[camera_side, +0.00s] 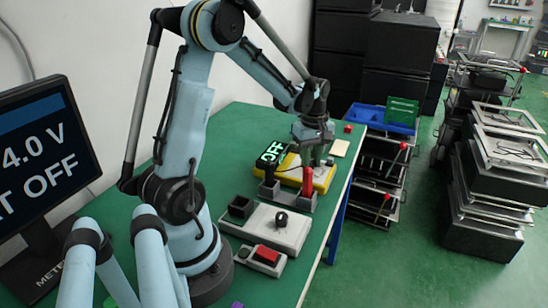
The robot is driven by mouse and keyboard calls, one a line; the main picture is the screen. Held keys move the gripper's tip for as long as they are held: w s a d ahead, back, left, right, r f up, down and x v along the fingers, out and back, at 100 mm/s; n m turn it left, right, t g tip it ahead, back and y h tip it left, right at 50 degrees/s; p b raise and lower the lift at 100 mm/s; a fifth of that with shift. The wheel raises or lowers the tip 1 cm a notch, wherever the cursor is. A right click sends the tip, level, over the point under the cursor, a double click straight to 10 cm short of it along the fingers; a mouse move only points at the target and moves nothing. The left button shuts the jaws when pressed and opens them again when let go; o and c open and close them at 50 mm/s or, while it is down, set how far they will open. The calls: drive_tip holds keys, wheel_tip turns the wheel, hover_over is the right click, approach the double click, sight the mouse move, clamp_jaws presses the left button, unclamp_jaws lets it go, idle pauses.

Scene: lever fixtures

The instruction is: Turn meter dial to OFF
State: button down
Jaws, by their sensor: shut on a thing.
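The yellow meter (322,184) lies on the green table. Its dark display (271,154) shows bright green characters. My gripper (313,161) points down over the right part of the meter, with its fingers low at the meter's face. It is shut on the meter dial, which is mostly hidden by the fingers. The dial's pointer direction cannot be read. A monitor (38,160) at the left shows "4.0 V" and, below it, a partly cut-off line ending in "OFF".
A fixture with a red lever (307,182) stands just in front of the meter. Nearer are a pale box with a black knob (281,217) and a red button box (267,256). A small red thing (348,129) is near the table's far right edge. Racks stand beyond.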

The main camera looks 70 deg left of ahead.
sight(311, 161)
drive_tip(key=c, duration=0.9)
unclamp_jaws()
wheel_tip(311, 161, up, 12)
drive_tip(key=shift+r, duration=0.1)
drive_tip(key=s+d+m+t, duration=0.2)
drive_tip(key=d+m, duration=0.4)
drive_tip(key=s+d+f+m+t, duration=0.1)
drive_tip(key=s+d+m+t, duration=0.1)
drive_tip(key=d+m, duration=0.4)
drive_tip(key=s+d+f+m+t, duration=0.1)
drive_tip(key=d+m+t, duration=0.2)
drive_tip(key=d+m, duration=0.3)
drive_tip(key=shift+s+d+f, duration=0.15)
drive_tip(key=shift+s+d, duration=0.25)
drive_tip(key=shift+d, duration=0.2)
